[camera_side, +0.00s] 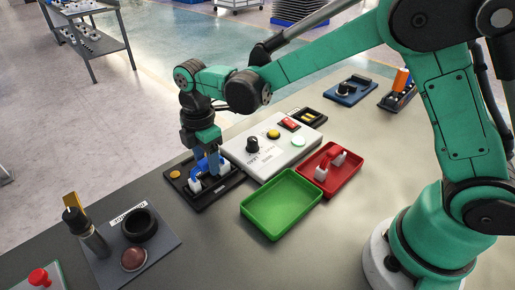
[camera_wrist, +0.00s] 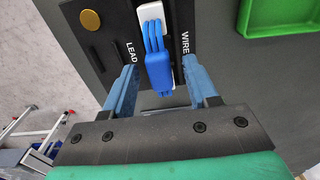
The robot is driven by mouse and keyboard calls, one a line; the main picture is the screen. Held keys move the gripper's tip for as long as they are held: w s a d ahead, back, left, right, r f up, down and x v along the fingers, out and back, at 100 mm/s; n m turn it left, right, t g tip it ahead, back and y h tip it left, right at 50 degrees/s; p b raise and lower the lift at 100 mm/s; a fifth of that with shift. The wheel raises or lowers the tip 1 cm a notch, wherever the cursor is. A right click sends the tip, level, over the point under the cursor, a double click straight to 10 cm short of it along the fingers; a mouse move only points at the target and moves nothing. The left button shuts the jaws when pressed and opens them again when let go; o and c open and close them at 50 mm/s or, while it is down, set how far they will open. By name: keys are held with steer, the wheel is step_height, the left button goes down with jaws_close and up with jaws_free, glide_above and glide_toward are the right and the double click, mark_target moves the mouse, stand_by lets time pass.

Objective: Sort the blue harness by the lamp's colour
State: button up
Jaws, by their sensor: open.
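The blue harness (camera_wrist: 158,68) lies in a black holder (camera_wrist: 98,45) marked LEAD and WIRE, with a white connector showing at its upper end. My gripper (camera_wrist: 160,68) is open, its two blue fingers on either side of the harness with gaps showing. In the side view my gripper (camera_side: 207,168) points down over the holder (camera_side: 226,186) and partly hides the harness. The green tray (camera_side: 262,226) is empty. The red tray (camera_side: 347,178) holds a red harness (camera_side: 328,160) with white ends.
A grey plate (camera_side: 151,258) with a black ring and a screwdriver-like tool (camera_side: 88,232) are at front left. The bench in front of the green tray is clear.

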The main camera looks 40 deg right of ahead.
jaws_close()
steer(key=shift+r, duration=3.25)
steer(key=shift+s+d+r, duration=0.15)
steer(key=shift+s+d, duration=0.05)
steer(key=shift+s, duration=0.15)
steer(key=s+d, duration=0.6)
steer(key=s, duration=0.7)
steer(key=shift+s+f, duration=0.1)
steer(key=shift+f, duration=2.6)
